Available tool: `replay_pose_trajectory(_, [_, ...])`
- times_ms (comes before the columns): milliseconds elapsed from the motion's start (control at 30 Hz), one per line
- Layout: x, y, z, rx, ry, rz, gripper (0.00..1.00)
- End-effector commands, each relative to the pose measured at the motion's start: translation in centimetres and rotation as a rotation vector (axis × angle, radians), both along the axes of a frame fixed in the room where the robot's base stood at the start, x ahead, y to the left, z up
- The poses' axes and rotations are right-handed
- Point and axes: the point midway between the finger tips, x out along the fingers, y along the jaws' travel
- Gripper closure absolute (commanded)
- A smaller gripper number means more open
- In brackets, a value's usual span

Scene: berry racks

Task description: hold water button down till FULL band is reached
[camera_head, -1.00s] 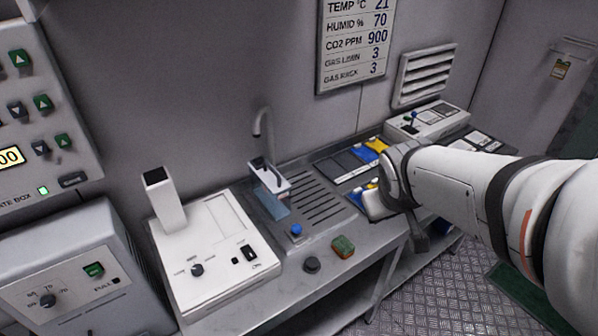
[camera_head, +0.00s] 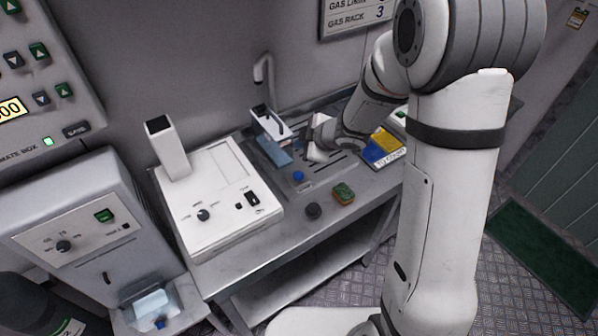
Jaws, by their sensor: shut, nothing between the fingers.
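A blue round button (camera_head: 298,176) sits on the grey bench, in front of a grooved drain area. Behind it stands a pale jug with a bluish lower part (camera_head: 277,153), under a grey gooseneck tap (camera_head: 262,75). My gripper (camera_head: 312,152) is shut and empty, just right of the jug and above the drain grooves (camera_head: 335,166). It is behind and slightly right of the blue button, apart from it. Whether it touches the jug cannot be told. Any FULL band on the jug is too small to make out.
A green and orange sponge (camera_head: 343,193) and a dark round knob (camera_head: 313,210) are at the bench's front edge. A white device with a square chimney (camera_head: 168,150) stands left. Blue and yellow cards (camera_head: 383,146) lie to the right, partly behind my arm.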

Motion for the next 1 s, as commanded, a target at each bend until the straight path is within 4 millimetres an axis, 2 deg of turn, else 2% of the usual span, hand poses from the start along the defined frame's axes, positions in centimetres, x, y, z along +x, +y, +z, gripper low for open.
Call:
replay_pose_trajectory(167, [0.0, -0.1, -0.1, 0.0, 0.0, -0.002, 1.0])
replay_pose_trajectory(367, [0.0, -0.1, -1.3, 0.0, 0.0, -0.003, 1.0])
replay_pose_trajectory(800, [0.0, -0.2, -7.0, -0.001, -0.001, -0.004, 1.0])
replay_pose_trajectory(1000, [0.0, -0.2, -8.7, -0.001, 0.0, -0.005, 1.0])
